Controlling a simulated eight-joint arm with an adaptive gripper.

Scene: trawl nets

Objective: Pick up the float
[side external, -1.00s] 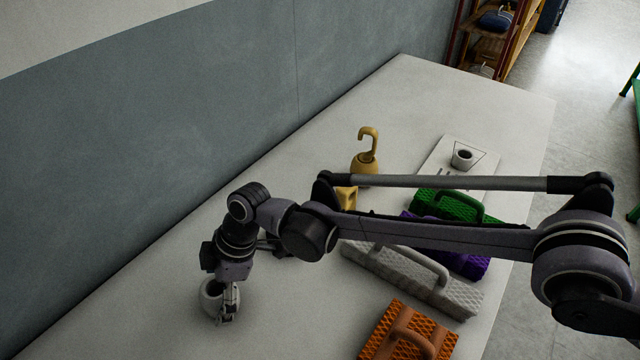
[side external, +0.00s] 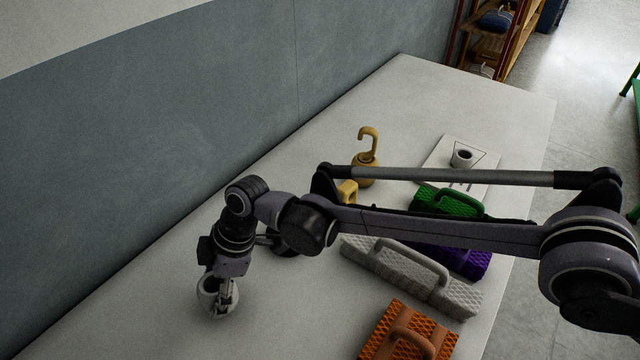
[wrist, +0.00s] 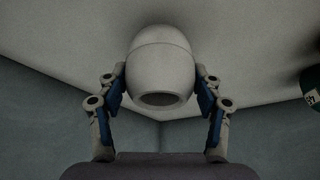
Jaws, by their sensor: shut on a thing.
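The float is a pale grey-white rounded body with a round opening in its end. In the side view the float (side external: 206,298) is at the lower left of the table, partly covered by a finger. In the wrist view the float (wrist: 160,65) sits centred between the two blue-padded fingers, its opening facing the camera. My gripper (side external: 225,302) is shut on the float, with a finger on either side in the wrist view (wrist: 160,88). I cannot tell whether the float touches the table.
Grey (side external: 435,287), orange (side external: 437,338), purple (side external: 470,262) and green (side external: 465,204) handled blocks lie to the right. A wall (side external: 150,140) borders the table's left.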

